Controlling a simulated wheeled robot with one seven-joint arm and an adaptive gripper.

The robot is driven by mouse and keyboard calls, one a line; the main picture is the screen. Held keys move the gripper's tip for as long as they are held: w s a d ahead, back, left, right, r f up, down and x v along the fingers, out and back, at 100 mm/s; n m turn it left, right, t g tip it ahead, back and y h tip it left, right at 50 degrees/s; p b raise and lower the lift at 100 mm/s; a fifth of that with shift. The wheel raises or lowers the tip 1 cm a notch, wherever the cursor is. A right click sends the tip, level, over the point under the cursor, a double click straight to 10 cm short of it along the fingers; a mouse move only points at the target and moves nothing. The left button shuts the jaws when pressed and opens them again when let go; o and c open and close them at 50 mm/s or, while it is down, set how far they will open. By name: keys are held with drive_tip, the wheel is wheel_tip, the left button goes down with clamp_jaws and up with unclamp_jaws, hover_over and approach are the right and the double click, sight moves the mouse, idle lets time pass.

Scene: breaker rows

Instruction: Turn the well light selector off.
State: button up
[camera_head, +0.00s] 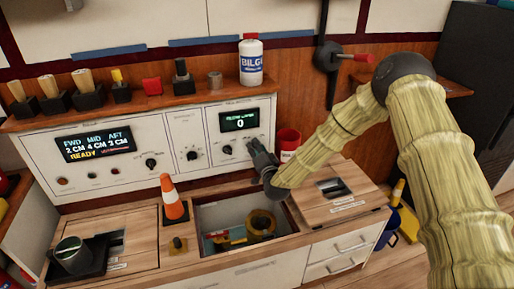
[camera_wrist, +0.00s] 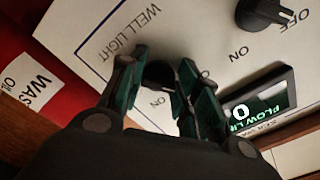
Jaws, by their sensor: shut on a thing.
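The well light selector (camera_wrist: 158,75) is a small black knob on the white panel, beside the printed words WELL LIGHT in the wrist view. My gripper (camera_wrist: 159,68) has a finger on each side of the knob and is shut on it. Part of the knob is hidden by the fingers, and I cannot tell which way it points. An ON label is printed close to it. In the head view my gripper (camera_head: 252,148) is at the right end of the panel (camera_head: 215,120) and hides the selector.
Another black knob (camera_wrist: 265,12) with an OFF label is close by; a display (camera_head: 239,120) reads 0. Below are an open bin (camera_head: 205,215) and an orange cone (camera_head: 172,197). A white BILGE bottle (camera_head: 251,65) stands on the ledge above.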

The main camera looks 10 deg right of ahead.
drive_tip(key=shift+f+n, duration=0.1)
drive_tip(key=shift+n, duration=0.4)
drive_tip(key=o, duration=1)
drive_tip(key=s+d, duration=0.2)
drive_tip(key=s, duration=1)
drive_tip(key=shift+d, duration=0.2)
drive_tip(key=shift+w, duration=0.1)
